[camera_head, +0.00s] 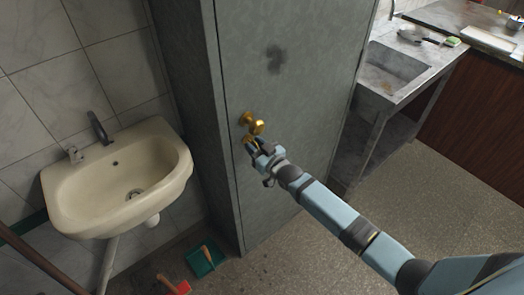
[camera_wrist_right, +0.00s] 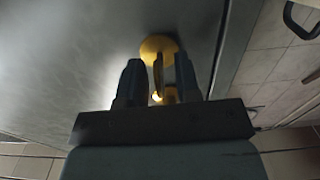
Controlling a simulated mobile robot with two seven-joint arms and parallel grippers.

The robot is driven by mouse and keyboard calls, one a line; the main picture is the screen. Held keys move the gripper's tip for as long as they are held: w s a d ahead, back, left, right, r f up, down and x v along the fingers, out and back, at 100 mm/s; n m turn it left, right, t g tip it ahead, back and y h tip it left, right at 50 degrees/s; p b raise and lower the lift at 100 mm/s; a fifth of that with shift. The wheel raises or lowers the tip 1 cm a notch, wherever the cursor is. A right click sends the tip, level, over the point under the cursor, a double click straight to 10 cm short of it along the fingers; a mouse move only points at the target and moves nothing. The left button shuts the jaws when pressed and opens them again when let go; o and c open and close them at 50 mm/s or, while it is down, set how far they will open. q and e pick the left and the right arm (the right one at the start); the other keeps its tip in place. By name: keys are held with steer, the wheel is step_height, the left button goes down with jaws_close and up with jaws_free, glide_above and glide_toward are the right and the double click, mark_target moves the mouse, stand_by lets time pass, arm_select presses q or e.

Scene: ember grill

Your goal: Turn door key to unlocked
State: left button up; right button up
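A grey metal door (camera_head: 290,85) carries a round brass knob (camera_head: 257,128) near its left edge. In the right wrist view, a round brass plate (camera_wrist_right: 150,44) is on the door, and a thin brass key (camera_wrist_right: 158,74) stands out from it, seen edge-on. My right gripper (camera_head: 252,145) is at the door just below the knob. In the right wrist view its two fingers (camera_wrist_right: 159,84) are on either side of the key, with gaps visible between them and it. The gripper hides most of the key in the head view. My left gripper is not in view.
A cream washbasin (camera_head: 70,190) hangs on the tiled wall at the left. A green dustpan (camera_head: 205,262) and a red-headed tool (camera_head: 178,287) lie on the floor below. A stone sink counter (camera_head: 405,80) stands at the right. Floor in front of the door is clear.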

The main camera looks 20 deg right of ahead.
steer(key=b+v, duration=0.1)
steer(key=v, duration=1.2)
steer(key=shift+s, duration=0.3)
steer(key=s+a+f+g+h+p, duration=0.1)
steer(key=s+a+f+g, duration=0.1)
steer(key=s, duration=0.9)
steer(key=s+a+f+m+g+h+p, duration=0.1)
steer(key=s+f+g, duration=0.3)
steer(key=s, duration=0.7)
steer(key=shift+a+f+h+p, duration=0.5)
steer(key=shift+a+f+p, duration=0.1)
steer(key=shift+p, duration=0.15)
